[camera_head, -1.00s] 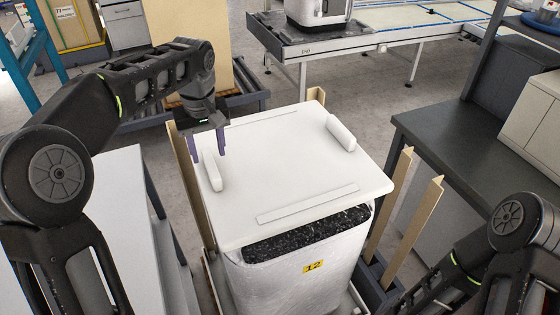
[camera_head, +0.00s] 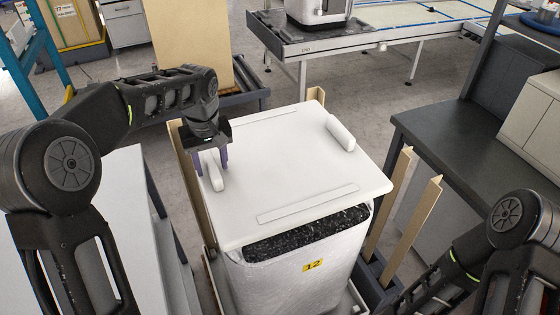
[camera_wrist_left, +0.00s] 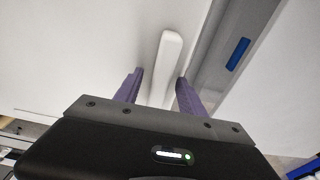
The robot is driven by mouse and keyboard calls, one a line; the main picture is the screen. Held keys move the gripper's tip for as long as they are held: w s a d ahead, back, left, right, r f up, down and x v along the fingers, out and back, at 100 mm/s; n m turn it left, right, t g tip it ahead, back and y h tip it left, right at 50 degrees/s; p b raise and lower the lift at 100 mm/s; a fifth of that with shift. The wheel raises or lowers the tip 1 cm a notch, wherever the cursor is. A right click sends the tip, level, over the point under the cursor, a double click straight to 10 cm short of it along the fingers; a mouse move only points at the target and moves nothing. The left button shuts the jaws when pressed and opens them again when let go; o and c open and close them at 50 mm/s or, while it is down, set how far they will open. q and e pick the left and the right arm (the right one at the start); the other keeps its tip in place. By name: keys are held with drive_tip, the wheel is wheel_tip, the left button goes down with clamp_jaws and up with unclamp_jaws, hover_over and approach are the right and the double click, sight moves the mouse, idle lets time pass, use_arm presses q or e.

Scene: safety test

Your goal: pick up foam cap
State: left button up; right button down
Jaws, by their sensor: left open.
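The white foam cap (camera_head: 285,165) lies as a flat lid on top of a wrapped white block marked 12 (camera_head: 290,275). Raised white grips stand on its left (camera_head: 213,172) and right (camera_head: 340,133) sides. My left gripper (camera_head: 212,162) is at the left grip with its purple fingers pointing down, open. In the left wrist view the grip (camera_wrist_left: 166,65) lies between the two fingers (camera_wrist_left: 157,88), with gaps visible. Contact cannot be made out. My right arm (camera_head: 505,225) shows at the lower right; its gripper is out of view.
Tan corner posts (camera_head: 393,185) stand around the block. A dark workbench (camera_head: 450,140) is at the right and a white-topped table (camera_head: 125,200) at the left. A conveyor (camera_head: 410,25) runs behind.

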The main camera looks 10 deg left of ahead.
use_arm(q)
drive_tip(key=shift+c, duration=0.5)
clamp_jaws()
idle(1.0)
